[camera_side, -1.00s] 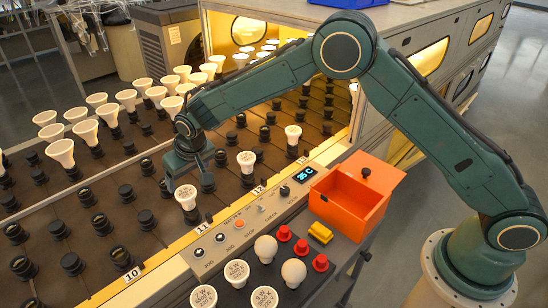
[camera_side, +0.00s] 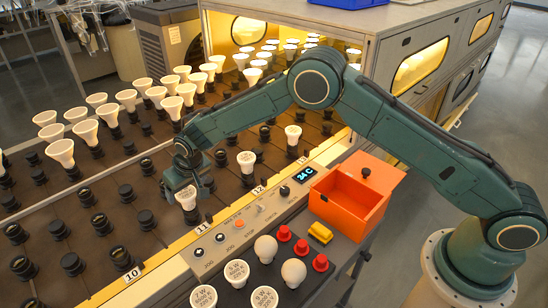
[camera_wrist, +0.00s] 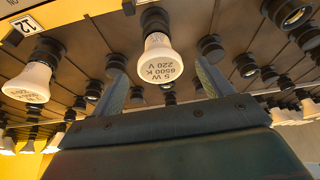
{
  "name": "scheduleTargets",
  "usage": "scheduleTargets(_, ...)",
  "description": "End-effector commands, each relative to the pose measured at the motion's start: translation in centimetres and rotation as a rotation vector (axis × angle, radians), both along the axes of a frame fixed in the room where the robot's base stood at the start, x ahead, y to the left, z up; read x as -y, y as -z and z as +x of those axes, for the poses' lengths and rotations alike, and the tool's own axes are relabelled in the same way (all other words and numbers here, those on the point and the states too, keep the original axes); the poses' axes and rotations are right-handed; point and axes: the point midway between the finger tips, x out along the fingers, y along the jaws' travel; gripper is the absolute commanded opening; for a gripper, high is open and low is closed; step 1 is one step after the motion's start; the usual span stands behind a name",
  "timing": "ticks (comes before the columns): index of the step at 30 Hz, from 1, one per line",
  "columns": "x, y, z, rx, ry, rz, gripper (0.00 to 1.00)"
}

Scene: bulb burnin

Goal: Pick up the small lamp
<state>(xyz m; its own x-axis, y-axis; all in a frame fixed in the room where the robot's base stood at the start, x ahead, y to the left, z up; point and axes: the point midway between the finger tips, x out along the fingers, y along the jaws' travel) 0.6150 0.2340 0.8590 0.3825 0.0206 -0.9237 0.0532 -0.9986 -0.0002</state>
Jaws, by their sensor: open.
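A small white lamp (camera_side: 186,199) with printing on its face sits upright in a dark socket near the label 11, on the front row of the rack. In the wrist view the lamp (camera_wrist: 162,62) reads 5 W, 6500 K, 220 V. My gripper (camera_side: 187,189) is low over this lamp, with its fingers open. In the wrist view the lamp shows between the two spread fingers (camera_wrist: 160,78), with a gap on each side. I see no contact. In the side view the gripper partly covers the lamp's upper part.
Other white lamps (camera_side: 246,161) (camera_side: 293,132) stand to the right along the front row. Empty dark sockets surround the gripper. An orange bin (camera_side: 347,200) stands right.

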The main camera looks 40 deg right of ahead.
Motion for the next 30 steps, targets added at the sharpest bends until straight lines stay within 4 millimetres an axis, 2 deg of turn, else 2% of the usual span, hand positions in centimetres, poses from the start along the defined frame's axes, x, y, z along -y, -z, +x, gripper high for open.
scheduleTargets(6, 0.0, 2.1, 1.0, -0.001, 0.001, -0.001, 0.79)
scheduleTargets(12, -0.1, 3.3, 1.5, -0.001, 0.001, 0.000, 0.79)
scheduleTargets(29, -0.1, 3.5, 1.6, 0.000, 0.000, 0.000, 0.79)
scheduleTargets(30, -0.1, 3.5, 1.6, 0.000, 0.000, 0.000, 0.71)
